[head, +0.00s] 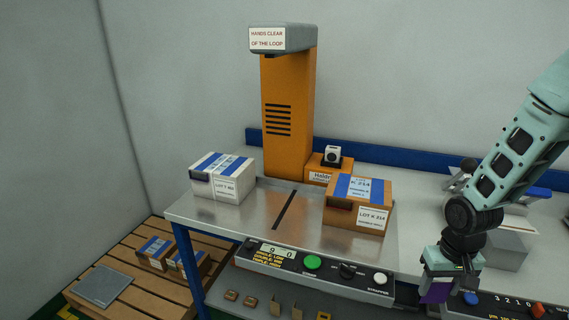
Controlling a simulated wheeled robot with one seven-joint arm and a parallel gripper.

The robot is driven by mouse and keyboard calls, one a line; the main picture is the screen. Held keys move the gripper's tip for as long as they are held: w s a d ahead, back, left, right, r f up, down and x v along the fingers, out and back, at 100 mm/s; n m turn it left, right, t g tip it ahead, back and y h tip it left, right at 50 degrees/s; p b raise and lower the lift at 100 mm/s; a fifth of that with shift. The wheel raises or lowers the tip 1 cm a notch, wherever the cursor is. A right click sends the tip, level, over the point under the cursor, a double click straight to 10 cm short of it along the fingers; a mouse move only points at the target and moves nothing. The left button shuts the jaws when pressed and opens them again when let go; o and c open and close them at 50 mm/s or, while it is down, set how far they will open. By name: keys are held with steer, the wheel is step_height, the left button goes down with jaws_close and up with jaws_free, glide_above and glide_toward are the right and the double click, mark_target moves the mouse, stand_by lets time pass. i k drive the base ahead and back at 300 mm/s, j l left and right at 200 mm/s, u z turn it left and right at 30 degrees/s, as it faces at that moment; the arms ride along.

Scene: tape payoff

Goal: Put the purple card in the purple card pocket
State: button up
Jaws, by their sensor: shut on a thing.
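My gripper (450,272) is at the lower right, pointing down in front of the bench's front edge. It is shut on the purple card (436,293), which hangs below the fingers. The card's far edge and the exact grip are partly hidden by the gripper. I cannot make out a purple card pocket. Several small tan holders show low under the bench front, but no purple marking is visible on them.
The steel bench (262,215) carries a white box (213,191), a brown box (335,216) and an orange column (287,120). A control panel (320,271) runs along its front. A wooden pallet (122,262) with boxes stands at the lower left.

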mark_target(199, 179)
steer(key=i+j, duration=0.1)
steer(key=j, duration=0.45)
steer(key=i+j, duration=0.1)
steer(key=j, duration=0.45)
steer(key=i+j, duration=0.1)
steer(key=j, duration=0.45)
steer(key=i+j, duration=0.1)
steer(key=j, duration=0.4)
steer(key=k+u, duration=0.05)
